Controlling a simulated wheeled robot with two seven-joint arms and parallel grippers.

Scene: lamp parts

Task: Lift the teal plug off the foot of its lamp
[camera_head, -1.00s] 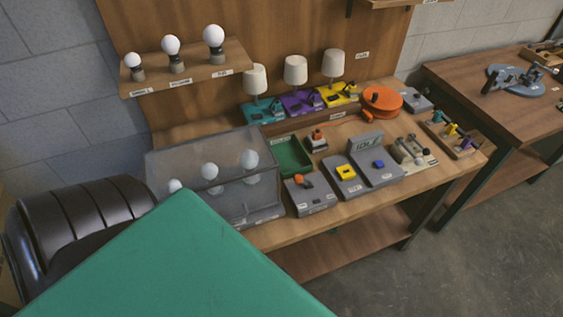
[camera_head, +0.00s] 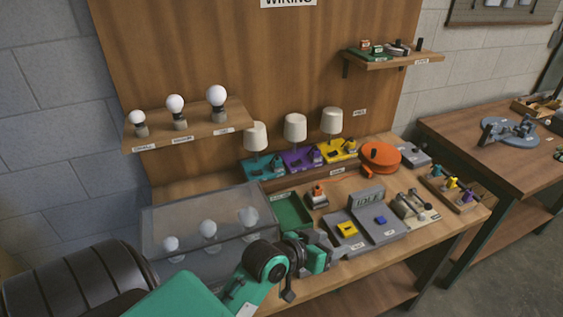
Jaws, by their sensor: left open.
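The teal lamp's foot (camera_head: 256,170) stands at the left of a row of three lamps at the back of the bench, under a white shade (camera_head: 256,136). Small dark parts show on the foot, but the teal plug is too small to tell apart from them. My left gripper (camera_head: 331,250) is open at the bench's front edge, well in front of and to the right of the teal lamp, and apart from it. My right gripper is not in view.
Purple (camera_head: 300,160) and yellow (camera_head: 337,150) lamp feet stand beside the teal one. A clear box (camera_head: 190,225) with bulbs, a green tray (camera_head: 292,211), grey units (camera_head: 372,232) and an orange reel (camera_head: 380,156) crowd the bench. A shelf (camera_head: 185,140) with bulbs overhangs the back left.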

